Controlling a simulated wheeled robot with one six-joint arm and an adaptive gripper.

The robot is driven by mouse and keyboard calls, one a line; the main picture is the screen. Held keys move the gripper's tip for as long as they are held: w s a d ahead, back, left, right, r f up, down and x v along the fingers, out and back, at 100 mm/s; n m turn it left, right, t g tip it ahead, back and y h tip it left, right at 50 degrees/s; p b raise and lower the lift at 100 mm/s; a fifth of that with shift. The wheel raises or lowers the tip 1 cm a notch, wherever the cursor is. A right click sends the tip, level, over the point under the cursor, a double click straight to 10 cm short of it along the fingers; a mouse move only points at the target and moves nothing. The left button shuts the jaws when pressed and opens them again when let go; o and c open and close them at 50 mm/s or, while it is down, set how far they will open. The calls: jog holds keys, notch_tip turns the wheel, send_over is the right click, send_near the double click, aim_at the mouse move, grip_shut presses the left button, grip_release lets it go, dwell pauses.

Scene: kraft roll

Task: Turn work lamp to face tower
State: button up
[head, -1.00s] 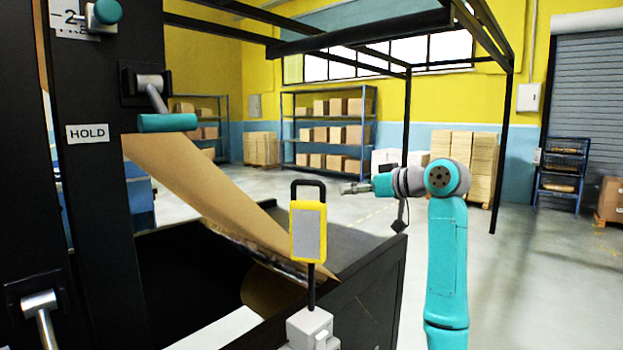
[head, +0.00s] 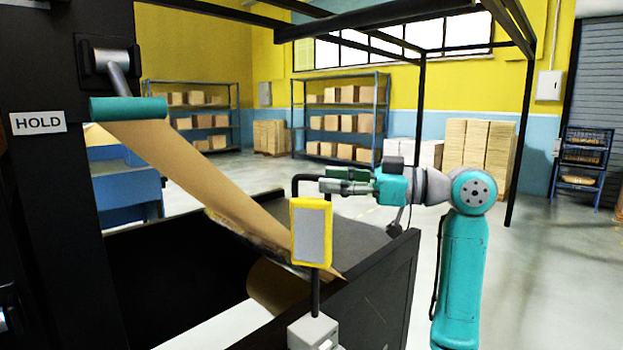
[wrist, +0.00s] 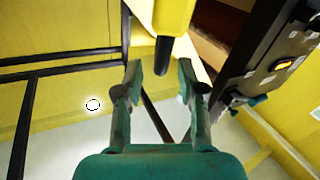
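The work lamp (head: 311,232) is yellow with a grey face, a dark handle on top and a dark post below on a pale base (head: 313,333). Its grey face points toward the head camera. The tower (head: 50,190) is the black column at left with a HOLD label. My gripper (head: 325,180) is at the height of the lamp's handle, overlapping its right side in the head view. In the wrist view my gripper (wrist: 160,72) is open, and the yellow lamp (wrist: 174,14) with a dark bar is just beyond the fingertips. I cannot tell whether they touch.
A brown kraft sheet (head: 190,180) slants from the tower's teal roller (head: 128,108) into a dark bin, whose wall (head: 385,285) stands beside the lamp. Dark overhead beams (head: 380,22) cross above. Open floor (head: 555,270) lies to the right.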

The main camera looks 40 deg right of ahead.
aim_at(311, 178)
jog(key=shift+x, duration=2.35)
grip_shut()
